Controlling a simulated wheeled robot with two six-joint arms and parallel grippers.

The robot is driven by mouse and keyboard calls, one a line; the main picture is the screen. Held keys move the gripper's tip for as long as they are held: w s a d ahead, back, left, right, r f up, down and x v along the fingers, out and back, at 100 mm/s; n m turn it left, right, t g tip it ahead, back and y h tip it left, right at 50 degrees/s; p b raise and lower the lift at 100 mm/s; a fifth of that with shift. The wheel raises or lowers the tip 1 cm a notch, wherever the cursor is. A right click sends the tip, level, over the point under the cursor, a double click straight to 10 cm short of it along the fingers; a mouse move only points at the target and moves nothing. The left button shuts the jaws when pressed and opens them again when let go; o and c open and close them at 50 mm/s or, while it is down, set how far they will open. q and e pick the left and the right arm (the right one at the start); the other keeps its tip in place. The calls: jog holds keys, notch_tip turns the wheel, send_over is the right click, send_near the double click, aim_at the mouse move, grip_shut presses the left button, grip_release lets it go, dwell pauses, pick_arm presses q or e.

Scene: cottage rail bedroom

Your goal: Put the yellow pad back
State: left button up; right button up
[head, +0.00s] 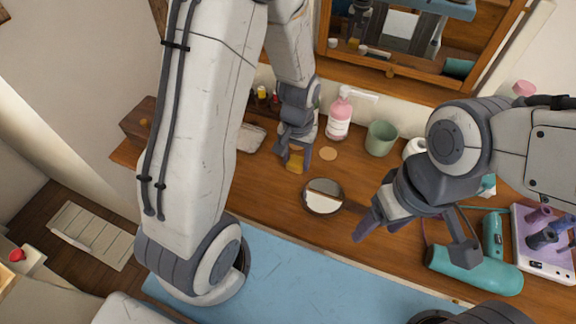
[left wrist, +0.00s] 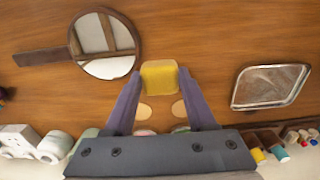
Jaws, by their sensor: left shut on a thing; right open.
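The yellow pad (head: 295,163) is a small block with a yellow face and a tan side. My left gripper (left wrist: 159,73) is shut on it, with one purple finger on each side in the left wrist view, where the pad (left wrist: 160,77) shows between the fingertips. I cannot tell whether the pad touches the wooden table (head: 270,190). A flat tan disc (head: 328,153) lies to the right of the pad; two tan discs show below the pad in the left wrist view (left wrist: 143,113). My right gripper (head: 412,238) is open and empty above the table's right part.
A round hand mirror (head: 322,204) lies in front of the pad. A silver tray (left wrist: 270,86) lies beside it. Behind stand a pink pump bottle (head: 339,118) and a green cup (head: 381,138). A teal hair dryer (head: 475,270) lies at the right. A wooden box (head: 140,122) is at the left.

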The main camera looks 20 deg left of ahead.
aim_at(288, 175)
pick_arm(q)
jog(key=shift+w+a+f, duration=0.15)
jog(key=shift+a+f, duration=0.3)
jog(key=shift+a, duration=0.2)
jog(key=shift+w+a+f, duration=0.15)
jog(key=shift+a+f, duration=0.3)
jog(key=shift+a, duration=0.15)
jog(key=shift+f, duration=1.9)
jog(key=shift+f, duration=0.15)
jog(key=o, duration=1.2)
